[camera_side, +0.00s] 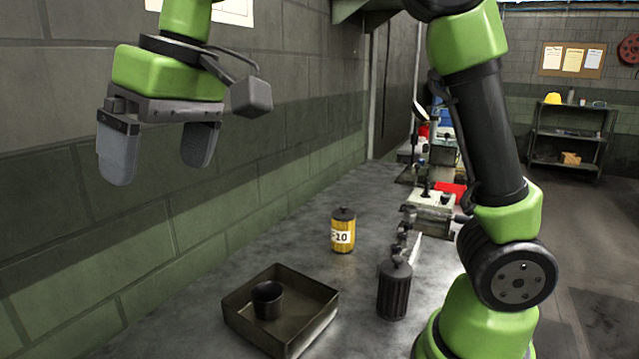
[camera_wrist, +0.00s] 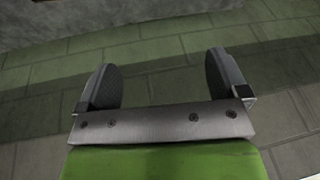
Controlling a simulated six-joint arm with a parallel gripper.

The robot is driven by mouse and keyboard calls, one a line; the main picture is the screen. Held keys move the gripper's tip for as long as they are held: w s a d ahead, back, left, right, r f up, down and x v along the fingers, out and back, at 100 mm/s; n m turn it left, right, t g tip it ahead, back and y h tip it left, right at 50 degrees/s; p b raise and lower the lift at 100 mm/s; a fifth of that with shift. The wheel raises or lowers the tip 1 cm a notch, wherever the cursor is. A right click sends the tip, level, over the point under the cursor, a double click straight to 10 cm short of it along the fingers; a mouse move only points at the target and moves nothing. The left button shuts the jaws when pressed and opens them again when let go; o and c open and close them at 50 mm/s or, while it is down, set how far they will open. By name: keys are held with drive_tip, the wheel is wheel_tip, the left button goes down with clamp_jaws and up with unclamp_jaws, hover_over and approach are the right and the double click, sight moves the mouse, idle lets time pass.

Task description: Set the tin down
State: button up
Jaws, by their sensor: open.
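A yellow tin (camera_side: 343,236) with a black lid and a white label ending in "10" stands upright on the grey bench. My gripper (camera_side: 156,170) is at the upper left of the side view, high above the bench near the wall. Its two grey fingers are wide apart with nothing between them. The wrist view shows my gripper (camera_wrist: 160,62) open and empty too, with only the block wall beyond it. The tin is not in the wrist view.
A shallow dark tray (camera_side: 312,290) holds a small black cup (camera_side: 267,300) at the bench's front. A ribbed dark canister (camera_side: 394,290) stands right of the tray. A vise-like machine (camera_side: 432,208) stands farther back. The block wall (camera_side: 150,235) borders the bench's left side.

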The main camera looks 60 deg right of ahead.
drive_tip(key=s+d+f+m+t, duration=0.1)
drive_tip(key=s+d, duration=0.3)
drive_tip(key=s, duration=0.4)
drive_tip(key=s+d+f+m+t, duration=0.2)
drive_tip(key=s+d+m+t, duration=0.1)
drive_tip(key=s, duration=0.6)
drive_tip(key=shift+s+d+f+m, duration=0.3)
drive_tip(key=shift+d+m, duration=0.4)
drive_tip(key=shift+d, duration=0.55)
